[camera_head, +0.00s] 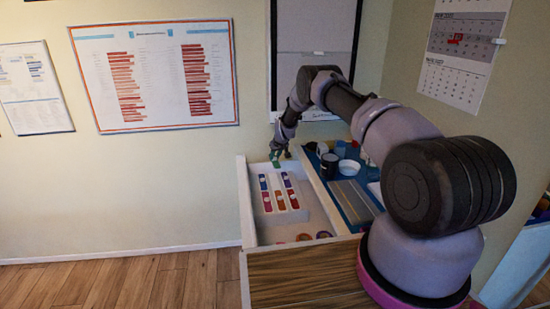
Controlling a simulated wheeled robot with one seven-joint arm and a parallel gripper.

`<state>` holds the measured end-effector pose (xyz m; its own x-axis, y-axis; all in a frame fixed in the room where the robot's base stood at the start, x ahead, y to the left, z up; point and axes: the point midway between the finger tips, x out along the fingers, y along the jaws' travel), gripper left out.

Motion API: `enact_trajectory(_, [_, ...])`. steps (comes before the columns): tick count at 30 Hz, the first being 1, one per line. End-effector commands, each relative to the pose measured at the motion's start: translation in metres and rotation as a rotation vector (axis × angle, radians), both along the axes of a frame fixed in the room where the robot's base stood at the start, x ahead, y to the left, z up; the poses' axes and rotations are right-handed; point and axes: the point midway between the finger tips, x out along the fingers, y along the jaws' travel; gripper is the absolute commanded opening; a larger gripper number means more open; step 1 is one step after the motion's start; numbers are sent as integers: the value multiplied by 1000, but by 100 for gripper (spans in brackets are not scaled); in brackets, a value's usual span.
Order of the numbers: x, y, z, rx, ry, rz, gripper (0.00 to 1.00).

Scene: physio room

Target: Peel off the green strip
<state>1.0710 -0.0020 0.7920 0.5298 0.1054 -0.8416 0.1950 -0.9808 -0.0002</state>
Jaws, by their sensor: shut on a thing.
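My gripper (276,152) is at the back of the white-rimmed counter, pointing down. It is shut on a small green strip (275,159), which shows just below the fingertips. I cannot tell whether the strip still touches the holder or the surface. In the holder are blue, purple, red and orange strips, several with pale round marks. The fingertips are small and dark in this view.
To the right on a blue surface stand a dark cup (329,167), a white bowl (349,167) and a clear flat case (353,201). Small round items (304,237) lie near the counter's front edge. The counter's white rim (246,205) runs along the left. My arm covers the right side.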

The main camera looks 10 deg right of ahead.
Motion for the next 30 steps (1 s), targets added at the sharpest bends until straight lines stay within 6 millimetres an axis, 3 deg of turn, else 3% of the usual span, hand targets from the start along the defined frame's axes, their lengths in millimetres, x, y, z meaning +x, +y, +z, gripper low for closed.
enact_trajectory(20, [1,0,47,0,-2,1,0])
enact_trajectory(30, [0,0,50,-1,0,1,0])
